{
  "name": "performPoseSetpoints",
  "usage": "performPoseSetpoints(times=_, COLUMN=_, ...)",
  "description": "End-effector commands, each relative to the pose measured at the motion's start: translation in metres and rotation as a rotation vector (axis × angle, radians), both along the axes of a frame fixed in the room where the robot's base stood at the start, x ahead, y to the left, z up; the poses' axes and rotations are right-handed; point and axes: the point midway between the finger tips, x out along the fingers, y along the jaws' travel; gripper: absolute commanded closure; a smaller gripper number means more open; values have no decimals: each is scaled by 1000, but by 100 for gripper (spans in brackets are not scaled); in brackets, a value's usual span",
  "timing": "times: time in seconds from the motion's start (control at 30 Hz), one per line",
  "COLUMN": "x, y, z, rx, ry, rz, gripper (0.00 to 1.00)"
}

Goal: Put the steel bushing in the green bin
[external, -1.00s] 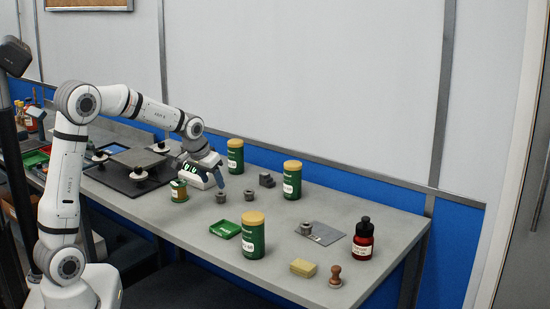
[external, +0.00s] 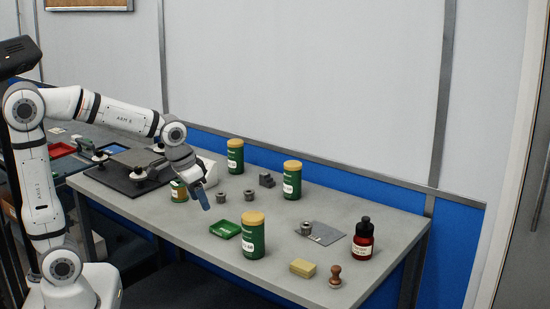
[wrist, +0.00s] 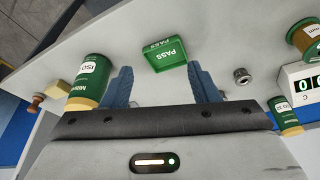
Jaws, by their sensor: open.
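The green bin (external: 225,229) is a small open tray on the bench, left of the front green canister; in the wrist view the bin (wrist: 165,53) lies beyond and between my fingers, marked PASS, and looks empty. Grey steel cylindrical pieces stand on the bench: one bushing-like piece (external: 221,197) behind the bin, another (external: 249,196) to its right, and a third (external: 306,228) on a metal plate. I cannot tell which is the bushing meant. One ring-shaped piece (wrist: 242,76) shows right of my fingers in the wrist view.
Tall green canisters (external: 253,237) (external: 292,182) (external: 235,157) stand around the bench. A dark block (external: 266,180), a brown bottle (external: 363,240), a yellow block (external: 302,268) and a wooden stamp (external: 335,277) are also there.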

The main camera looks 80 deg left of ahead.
Motion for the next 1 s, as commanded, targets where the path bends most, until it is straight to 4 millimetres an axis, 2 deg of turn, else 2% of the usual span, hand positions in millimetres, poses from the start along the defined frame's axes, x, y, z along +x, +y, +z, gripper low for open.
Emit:
performPoseSetpoints(times=0.03, x=-17, y=-40, z=-4, rx=-6, ry=14, rz=-86, gripper=45)
performPoseSetpoints(times=0.1, x=-41, y=-80, z=-12, rx=-13, ry=38, rz=-184, gripper=45)
performPoseSetpoints(times=0.2, x=-75, y=-121, z=-24, rx=-20, ry=68, rz=-299, gripper=45)
performPoseSetpoints(times=0.3, x=-101, y=-145, z=-34, rx=-24, ry=91, rz=-379, gripper=45)
performPoseSetpoints(times=0.4, x=-116, y=-156, z=-41, rx=-25, ry=105, rz=-424, gripper=41)
performPoseSetpoints(times=0.53, x=-122, y=-160, z=-43, rx=-26, ry=111, rz=-439, gripper=41)
performPoseSetpoints(times=0.87, x=-121, y=-159, z=-43, rx=-26, ry=111, rz=-436, gripper=41)
performPoseSetpoints(times=1.0, x=-108, y=-152, z=-33, rx=-22, ry=119, rz=-439, gripper=41)
